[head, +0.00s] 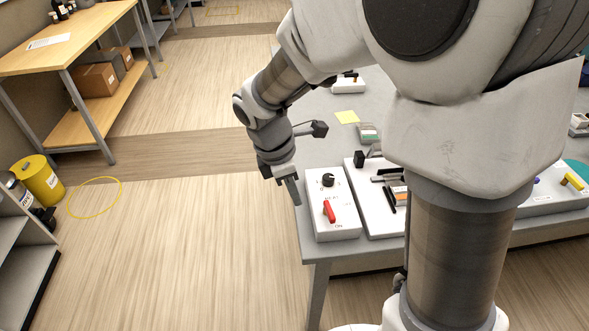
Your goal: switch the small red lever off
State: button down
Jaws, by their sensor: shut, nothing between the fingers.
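The small red lever (329,211) stands on top of a white switch box (333,232) at the near left corner of the grey table. The lever tilts slightly, and its near end points toward a label reading ON. A black knob (328,180) sits behind it on the same box. My gripper (294,192) is shut and empty, pointing down just left of the box, near the table's left edge. It appears apart from the lever. Its exact height above the table is hard to tell.
A second white panel (362,213) with black and orange parts stands right of the box, partly hidden by my arm. A yellow note (347,117) and a small grey-green item (368,131) lie farther back. Open floor (190,240) lies left of the table.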

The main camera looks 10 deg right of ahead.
aim_at(329, 214)
jog(key=shift+w+d+f, duration=0.15)
jog(key=shift+d+f, duration=1.3)
jog(key=shift+f, duration=0.25)
jog(key=shift+w+d+f, duration=0.15)
jog(key=shift+d+f, duration=1.25)
jog(key=shift+f, duration=0.25)
jog(key=shift+n+p, duration=0.3)
